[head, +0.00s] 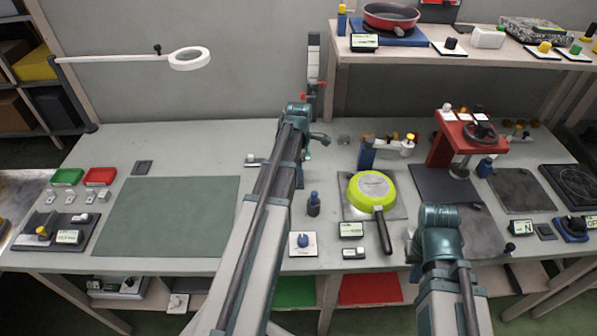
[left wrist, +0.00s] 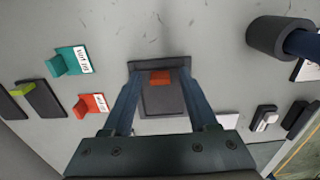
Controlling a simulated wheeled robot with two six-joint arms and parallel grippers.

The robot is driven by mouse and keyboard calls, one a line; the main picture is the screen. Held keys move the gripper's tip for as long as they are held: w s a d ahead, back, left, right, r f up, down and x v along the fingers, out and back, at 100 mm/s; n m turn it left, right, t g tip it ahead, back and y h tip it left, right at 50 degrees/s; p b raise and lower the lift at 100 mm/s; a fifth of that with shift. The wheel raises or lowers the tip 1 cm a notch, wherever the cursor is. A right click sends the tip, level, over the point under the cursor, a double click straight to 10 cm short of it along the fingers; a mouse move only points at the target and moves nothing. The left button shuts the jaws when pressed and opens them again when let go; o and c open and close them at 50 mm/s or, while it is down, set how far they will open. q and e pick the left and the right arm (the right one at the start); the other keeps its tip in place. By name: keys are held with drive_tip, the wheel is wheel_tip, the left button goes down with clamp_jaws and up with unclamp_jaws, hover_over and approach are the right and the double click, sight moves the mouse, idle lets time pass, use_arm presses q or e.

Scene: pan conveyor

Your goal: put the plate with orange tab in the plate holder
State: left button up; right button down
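A dark plate with an orange tab (left wrist: 160,78) lies on the grey tabletop in the middle of the left wrist view. My left gripper (left wrist: 160,80) points down at it, with its two blue fingers apart on either side. The fingers do not touch the tab; whether they touch the plate's sides I cannot tell. In the head view my left arm reaches to the back of the table, and its wrist hides the plate. My right gripper is hidden behind its own arm. I cannot clearly tell which thing is the plate holder.
A teal bracket (left wrist: 68,62) and a red bracket (left wrist: 92,105), both labelled, stand left of the plate. A dark cylinder (left wrist: 272,38) is at right. A green pan (head: 371,190) and red press (head: 462,140) stand right of my left arm. The green mat (head: 165,215) is clear.

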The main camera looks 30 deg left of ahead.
use_arm(q)
drive_tip(key=shift+r, duration=0.1)
wheel_tip(320, 180, up, 12)
drive_tip(key=p, duration=1.2)
drive_tip(key=s+d+m, duration=0.5)
drive_tip(key=d+m, duration=0.4)
drive_tip(key=d, duration=0.1)
drive_tip(key=s+d+m, duration=0.6)
drive_tip(key=d+m, duration=0.3)
drive_tip(key=d, duration=0.1)
drive_tip(key=s+d+m+y, duration=0.1)
drive_tip(key=s+d+m, duration=0.4)
drive_tip(key=d+m, duration=0.5)
drive_tip(key=shift+s+d, duration=0.25)
